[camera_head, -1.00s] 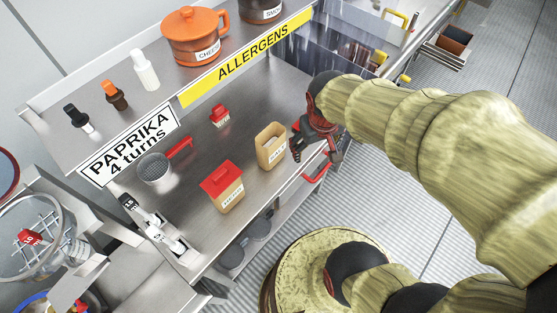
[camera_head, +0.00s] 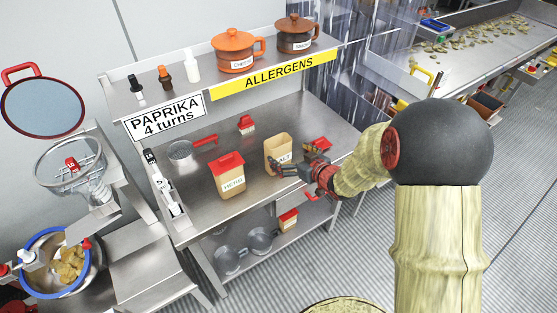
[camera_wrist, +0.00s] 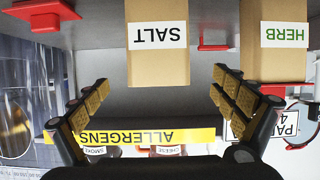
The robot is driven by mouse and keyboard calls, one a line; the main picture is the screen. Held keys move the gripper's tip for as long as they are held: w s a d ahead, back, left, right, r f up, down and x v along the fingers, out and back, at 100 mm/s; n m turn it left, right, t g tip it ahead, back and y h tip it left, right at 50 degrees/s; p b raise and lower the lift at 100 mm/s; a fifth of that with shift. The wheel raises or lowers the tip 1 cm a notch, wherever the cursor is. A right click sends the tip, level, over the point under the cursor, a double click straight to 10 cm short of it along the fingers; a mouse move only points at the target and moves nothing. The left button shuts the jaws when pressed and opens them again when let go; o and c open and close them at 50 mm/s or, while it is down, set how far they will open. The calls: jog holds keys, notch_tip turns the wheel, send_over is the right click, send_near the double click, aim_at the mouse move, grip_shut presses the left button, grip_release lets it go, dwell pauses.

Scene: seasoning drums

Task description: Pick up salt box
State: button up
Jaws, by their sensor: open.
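The salt box (camera_head: 277,146) is a tan, open-topped box with a white SALT label, standing upright on the steel shelf. In the wrist view the salt box (camera_wrist: 157,65) appears upside down, roughly centred between the fingers. My gripper (camera_head: 279,167) is close to its labelled side, partly covering its lower part in the head view. In the wrist view my gripper (camera_wrist: 160,80) has its fingers spread wide, with nothing held. I cannot tell whether a finger touches the box.
The red-lidded herbs box (camera_head: 230,176) stands left of the salt box. A red-topped item (camera_head: 246,125) is behind, a sieve (camera_head: 182,150) at the left. A red piece (camera_head: 318,143) lies right, beside my gripper. The upper shelf with the yellow ALLERGENS sign (camera_head: 275,75) runs behind.

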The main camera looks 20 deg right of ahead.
aim_at(278, 146)
jog(key=b+x, duration=0.2)
jog(key=x, duration=0.5)
jog(key=shift+w, duration=0.4)
jog(key=shift+r, duration=0.1)
jog(key=c, duration=0.3)
jog(key=c, duration=1.9)
